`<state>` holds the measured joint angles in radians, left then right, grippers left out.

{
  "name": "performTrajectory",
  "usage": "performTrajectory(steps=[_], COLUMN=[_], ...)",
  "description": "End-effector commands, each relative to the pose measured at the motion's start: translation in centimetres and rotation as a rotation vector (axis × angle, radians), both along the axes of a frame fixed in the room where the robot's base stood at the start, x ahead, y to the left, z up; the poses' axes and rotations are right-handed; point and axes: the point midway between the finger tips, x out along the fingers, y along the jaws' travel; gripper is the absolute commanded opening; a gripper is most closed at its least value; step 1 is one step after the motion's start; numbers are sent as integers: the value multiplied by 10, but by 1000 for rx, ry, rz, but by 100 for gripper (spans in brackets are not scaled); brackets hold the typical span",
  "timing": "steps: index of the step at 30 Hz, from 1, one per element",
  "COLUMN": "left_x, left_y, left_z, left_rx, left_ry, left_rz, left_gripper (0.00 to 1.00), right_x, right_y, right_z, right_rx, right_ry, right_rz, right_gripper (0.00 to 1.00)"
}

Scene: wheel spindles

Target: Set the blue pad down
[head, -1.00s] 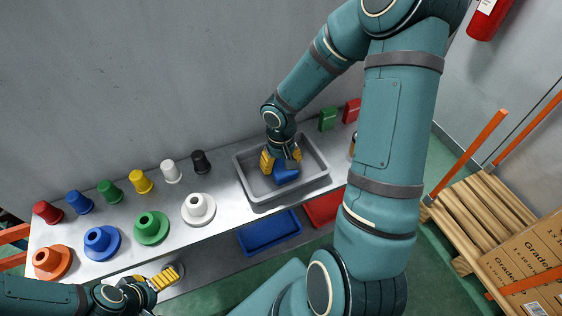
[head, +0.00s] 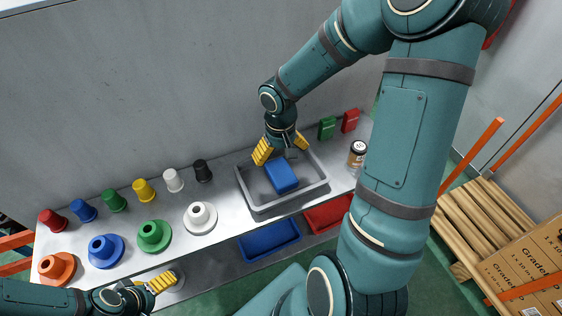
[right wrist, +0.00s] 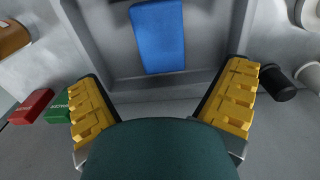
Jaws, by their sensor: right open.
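The blue pad (head: 281,175) lies in the grey tray (head: 262,207) on the bench. It also shows in the right wrist view (right wrist: 158,36), flat on the tray floor and apart from the fingers. My right gripper (head: 281,148) is open and empty, above the back of the tray. Its yellow fingers are spread wide in the right wrist view (right wrist: 163,105). My left gripper (head: 164,282) is low at the front left of the bench. Its yellow finger pads show, but the gap between them is not clear.
Several coloured spindles and flanged wheels, such as the white wheel (head: 200,217), stand left of the tray. A green box (head: 327,128), a red box (head: 350,121) and a can (head: 357,153) stand to the right. Blue (head: 268,241) and red (head: 328,213) bins sit below.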

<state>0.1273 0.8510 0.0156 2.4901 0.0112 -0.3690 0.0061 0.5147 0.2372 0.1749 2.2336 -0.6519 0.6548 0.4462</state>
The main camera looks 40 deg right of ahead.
Motion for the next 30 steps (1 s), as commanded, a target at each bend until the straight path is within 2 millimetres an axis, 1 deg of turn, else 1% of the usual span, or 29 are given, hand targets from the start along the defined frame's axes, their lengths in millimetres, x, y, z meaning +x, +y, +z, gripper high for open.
performTrajectory(steps=[1,3,6,9,13,30], left_x=[1,2,2,3,3,3], left_y=[0,0,0,1,1,1], left_z=[4,6,8,9,9,9], left_rx=[0,0,2,2,2,2], left_ry=[-2,-4,-6,-7,-7,-7], left_rz=[2,3,4,5,6,5], left_gripper=[87,87,87,87,87,87], right_x=[0,0,0,0,0,0], right_y=[0,0,0,1,1,1], right_z=[12,22,33,40,42,41], right_rx=[-1,-1,0,1,1,1], right_ry=[-3,-3,-1,0,1,1], right_rz=[-1,-1,1,0,1,0], right_gripper=[97,97,97,97,97,97])
